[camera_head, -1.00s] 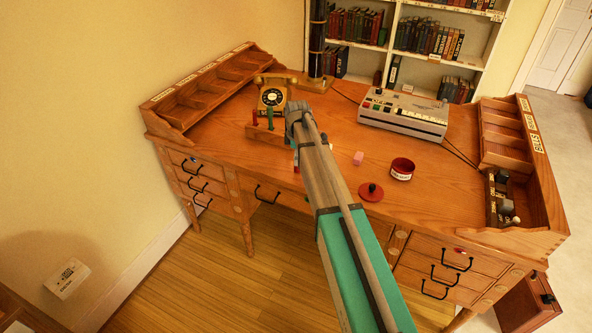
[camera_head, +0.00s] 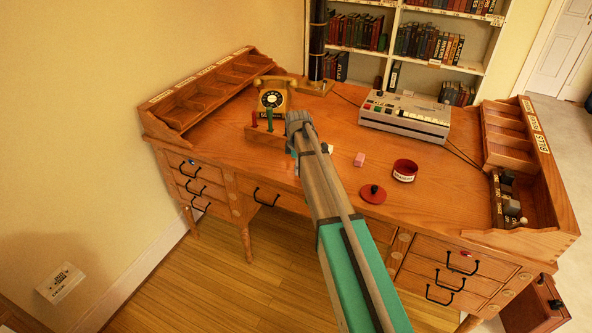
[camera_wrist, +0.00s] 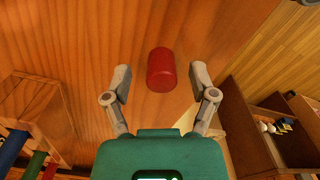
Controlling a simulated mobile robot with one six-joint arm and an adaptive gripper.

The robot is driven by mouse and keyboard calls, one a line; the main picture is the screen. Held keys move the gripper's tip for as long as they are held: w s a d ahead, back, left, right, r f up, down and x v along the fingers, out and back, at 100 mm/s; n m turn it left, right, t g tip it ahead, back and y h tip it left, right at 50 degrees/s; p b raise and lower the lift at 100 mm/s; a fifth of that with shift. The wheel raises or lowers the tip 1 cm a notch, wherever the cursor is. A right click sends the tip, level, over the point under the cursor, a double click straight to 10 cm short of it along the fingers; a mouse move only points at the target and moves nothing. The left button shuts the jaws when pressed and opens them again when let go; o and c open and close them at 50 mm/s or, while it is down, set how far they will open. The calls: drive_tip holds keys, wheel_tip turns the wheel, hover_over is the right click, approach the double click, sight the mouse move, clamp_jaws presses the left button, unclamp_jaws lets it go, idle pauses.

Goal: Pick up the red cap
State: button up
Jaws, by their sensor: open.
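The red cap (camera_wrist: 161,71), a short plain red cylinder, lies on the wooden desk top in the wrist view. It appears between and beyond the two spread fingers of my gripper (camera_head: 297,119), apart from both. My gripper is open and empty. In the head view my gripper is above the desk beside the peg rack, and the arm hides the cap.
The peg rack (camera_wrist: 21,160) holds upright blue, green and red pegs. A red lid with a knob (camera_head: 373,194), a labelled red pot (camera_head: 404,171) and a pink block (camera_head: 359,160) stand right of my arm. A telephone (camera_head: 273,96) is behind the rack.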

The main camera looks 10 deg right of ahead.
drive_tip(key=c, duration=0.8)
drive_tip(key=shift+c, duration=0.2)
drive_tip(key=shift+r, duration=0.15)
drive_tip(key=shift+r+p, duration=1)
drive_tip(key=shift+p, duration=0.1)
drive_tip(key=s+d+r+p, duration=0.1)
drive_tip(key=s+r+p, duration=0.9)
drive_tip(key=s, duration=0.4)
drive_tip(key=shift+d+r+p, duration=0.15)
drive_tip(key=shift+r+p, duration=0.25)
drive_tip(key=shift+s, duration=0.1)
